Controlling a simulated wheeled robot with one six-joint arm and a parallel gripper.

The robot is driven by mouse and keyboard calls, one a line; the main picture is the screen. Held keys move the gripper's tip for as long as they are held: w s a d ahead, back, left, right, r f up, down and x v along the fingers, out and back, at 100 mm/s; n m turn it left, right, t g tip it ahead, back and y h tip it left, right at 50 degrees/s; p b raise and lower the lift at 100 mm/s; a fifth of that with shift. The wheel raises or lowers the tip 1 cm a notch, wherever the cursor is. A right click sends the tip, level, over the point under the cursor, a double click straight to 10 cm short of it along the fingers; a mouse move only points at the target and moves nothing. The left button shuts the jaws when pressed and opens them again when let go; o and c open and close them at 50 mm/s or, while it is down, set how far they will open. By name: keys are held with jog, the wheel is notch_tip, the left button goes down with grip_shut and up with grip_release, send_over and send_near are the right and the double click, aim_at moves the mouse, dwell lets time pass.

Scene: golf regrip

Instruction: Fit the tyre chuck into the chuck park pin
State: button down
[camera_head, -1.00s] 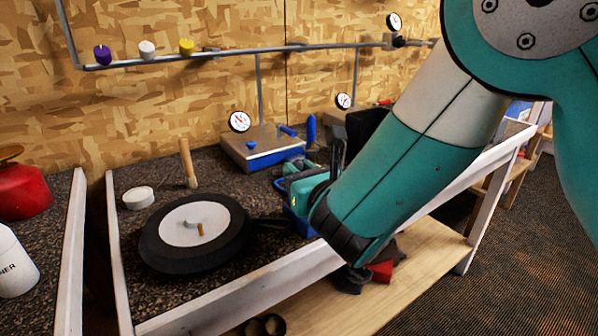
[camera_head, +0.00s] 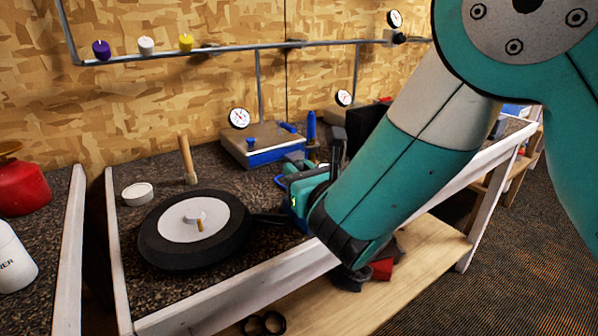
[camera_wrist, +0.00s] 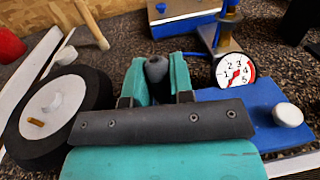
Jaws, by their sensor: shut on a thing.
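In the wrist view my gripper (camera_wrist: 158,80) has its two teal jaws shut on a dark, rounded piece, which looks like the tyre chuck (camera_wrist: 155,67). Its tip shows between the jaws; the rest is hidden. In the head view my arm covers most of the gripper, low over the bench to the right of the wheel. I cannot pick out the chuck park pin with certainty. A blue upright post (camera_head: 311,127) stands at the back of the bench, also in the wrist view (camera_wrist: 226,20), beyond and right of the jaws.
A black-tyred wheel (camera_head: 233,240) with a brass valve lies left of my gripper. A wooden-handled tool (camera_head: 187,160) and white lid (camera_head: 137,193) are behind it. A grey-and-blue box (camera_head: 262,145) stands at the back. A gauge (camera_wrist: 235,70) and white knob (camera_wrist: 287,115) lie right of the jaws.

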jog(key=shift+f+b, duration=0.55)
jog(key=shift+f, duration=0.15)
jog(key=c, duration=0.9)
grip_release()
jog(key=shift+s, duration=0.1)
jog(key=shift+s+d+f+b, duration=0.15)
jog(key=shift+b, duration=0.2)
jog(key=b+v, duration=1.7)
jog(key=b, duration=0.1)
